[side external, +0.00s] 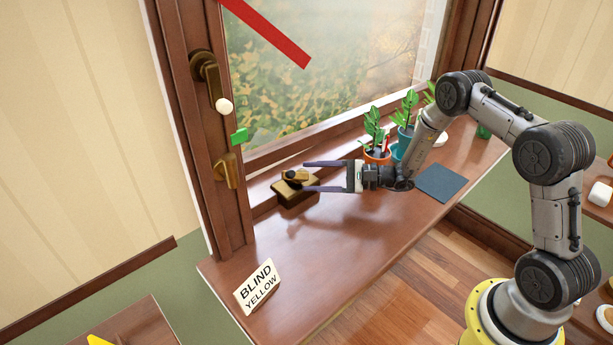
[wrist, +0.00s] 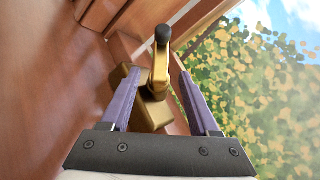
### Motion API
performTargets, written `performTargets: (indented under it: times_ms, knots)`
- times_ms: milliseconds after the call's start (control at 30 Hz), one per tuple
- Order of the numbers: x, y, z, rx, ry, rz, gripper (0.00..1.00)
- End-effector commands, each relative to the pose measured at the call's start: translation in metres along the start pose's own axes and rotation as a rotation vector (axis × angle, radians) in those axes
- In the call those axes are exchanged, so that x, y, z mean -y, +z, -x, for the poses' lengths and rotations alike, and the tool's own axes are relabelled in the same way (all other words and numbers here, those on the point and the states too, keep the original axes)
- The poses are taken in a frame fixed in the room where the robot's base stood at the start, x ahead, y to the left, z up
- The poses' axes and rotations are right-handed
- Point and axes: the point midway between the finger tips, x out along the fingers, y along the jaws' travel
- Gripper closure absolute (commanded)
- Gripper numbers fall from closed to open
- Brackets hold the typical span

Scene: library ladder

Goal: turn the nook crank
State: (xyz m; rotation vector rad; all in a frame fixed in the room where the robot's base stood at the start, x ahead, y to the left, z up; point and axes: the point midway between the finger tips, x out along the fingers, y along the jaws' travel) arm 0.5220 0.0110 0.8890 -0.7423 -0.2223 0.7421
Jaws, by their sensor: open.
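The nook crank (side external: 296,191) is a small brass block with a brass arm and a dark knob, on the wooden sill by the window frame. In the wrist view the crank's brass arm (wrist: 160,66) rises between my fingers, with its black knob (wrist: 162,35) at the top. My gripper (side external: 305,176) is open, its two purple fingers on either side of the crank arm. In the wrist view my gripper (wrist: 158,82) shows a gap on both sides of the arm, and I see no clear contact. Part of the block is hidden behind the left finger.
A brass window handle with a cream knob (side external: 224,105) and a green tag (side external: 239,136) are on the frame. Potted plants (side external: 376,154) and a dark blue mat (side external: 440,183) lie to the right.

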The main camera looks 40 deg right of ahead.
Motion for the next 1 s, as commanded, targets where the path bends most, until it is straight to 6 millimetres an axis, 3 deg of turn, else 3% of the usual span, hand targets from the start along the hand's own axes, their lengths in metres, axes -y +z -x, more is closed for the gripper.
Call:
performTargets:
  times_ms: [300, 500, 700, 1000]
  knots:
    - [0.001, -0.001, 0.071, -0.004, -0.005, -0.001, 0.39]
    - [0.001, 0.0, 0.102, -0.002, -0.003, -0.001, 0.39]
    - [0.001, 0.0, 0.115, 0.0, -0.001, 0.0, 0.39]
    - [0.0, 0.001, 0.116, 0.001, 0.0, 0.0, 0.39]
